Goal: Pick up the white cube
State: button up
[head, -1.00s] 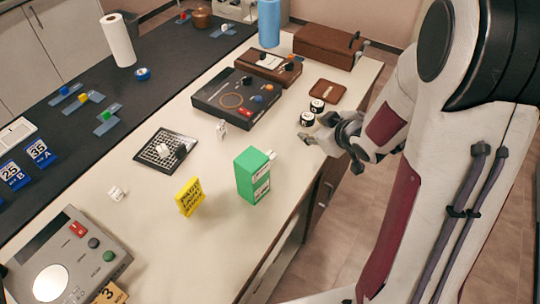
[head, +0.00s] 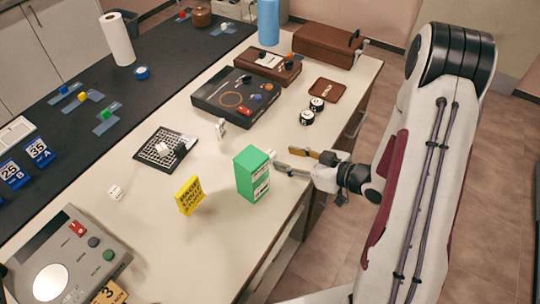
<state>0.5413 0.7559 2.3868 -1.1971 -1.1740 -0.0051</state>
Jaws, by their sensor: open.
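A small white piece (head: 271,154) shows at the right top edge of the green box (head: 252,174); I cannot tell if it rests on the box or is behind it. My gripper (head: 282,159) is open, just right of that box, with its fingers pointing left toward the white piece. Nothing shows held between the fingers. A white cube with dark marks (head: 116,193) lies on the pale table at the left. Another white block (head: 163,148) sits on the black grid pad (head: 150,158). A small white cube (head: 224,27) sits on the dark counter at the back.
A yellow sign (head: 188,195) stands left of the green box. A grey console (head: 95,257) is at the front left, a dark console (head: 213,97) further back. Two black-and-white round pieces (head: 307,117) lie behind my gripper. Bare table lies in front of the sign.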

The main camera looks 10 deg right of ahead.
aim_at(273, 154)
dwell(0.4)
jog(key=shift+x, duration=1.35)
jog(key=shift+a, duration=0.1)
jog(key=shift+x, duration=2.5)
jog(key=c, duration=1)
